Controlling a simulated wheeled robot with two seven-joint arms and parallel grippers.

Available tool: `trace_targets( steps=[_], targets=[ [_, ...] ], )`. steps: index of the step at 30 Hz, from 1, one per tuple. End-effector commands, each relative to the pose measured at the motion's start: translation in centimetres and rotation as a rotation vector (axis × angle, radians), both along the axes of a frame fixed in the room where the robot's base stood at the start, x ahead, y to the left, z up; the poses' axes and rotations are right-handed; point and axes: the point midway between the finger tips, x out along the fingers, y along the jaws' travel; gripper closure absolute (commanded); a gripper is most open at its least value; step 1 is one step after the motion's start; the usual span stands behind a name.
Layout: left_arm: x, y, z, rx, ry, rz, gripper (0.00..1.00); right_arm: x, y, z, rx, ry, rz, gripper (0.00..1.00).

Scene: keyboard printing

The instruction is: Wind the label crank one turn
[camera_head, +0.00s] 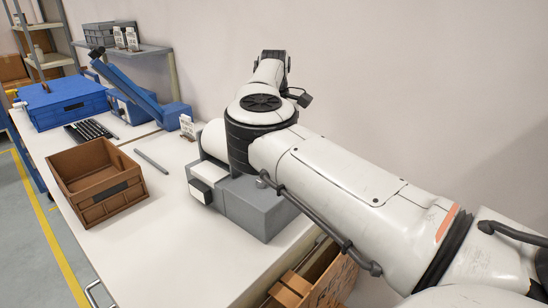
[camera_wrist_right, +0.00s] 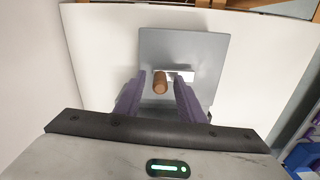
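The label crank shows in the right wrist view as a brown wooden knob (camera_wrist_right: 160,84) on a short silver crank arm (camera_wrist_right: 184,75). It is in front of a grey housing (camera_wrist_right: 205,50). My right gripper (camera_wrist_right: 159,79) is open, with one purple finger on each side of the knob and a visible gap on both sides. In the head view a grey machine (camera_head: 262,212) stands on the table under my right arm, which hides part of it. The crank and my right fingertips are not visible there. My left gripper is not in view.
A brown open crate (camera_head: 100,190) stands on the white table (camera_head: 160,255), with a grey rod (camera_head: 151,161) beside it. Behind are a black keyboard (camera_head: 90,130), a blue lidded crate (camera_head: 60,102) and a blue lever device (camera_head: 140,95). Cardboard boxes (camera_head: 300,290) sit below the table's right side.

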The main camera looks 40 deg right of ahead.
Motion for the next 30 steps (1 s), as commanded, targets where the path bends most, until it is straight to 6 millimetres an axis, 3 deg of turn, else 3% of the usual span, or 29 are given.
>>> trace_targets(
  steps=[10, 21, 30],
  targets=[
    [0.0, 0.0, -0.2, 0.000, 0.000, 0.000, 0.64, 0.1, 0.0, 0.9, -0.001, -0.002, 0.001, 0.64],
    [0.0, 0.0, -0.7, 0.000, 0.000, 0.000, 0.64, 0.0, 0.0, 7.9, 0.000, -0.003, 0.001, 0.64],
    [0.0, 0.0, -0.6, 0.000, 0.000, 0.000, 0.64, 0.0, 0.0, 10.3, 0.000, 0.000, 0.000, 0.64]
  ],
)
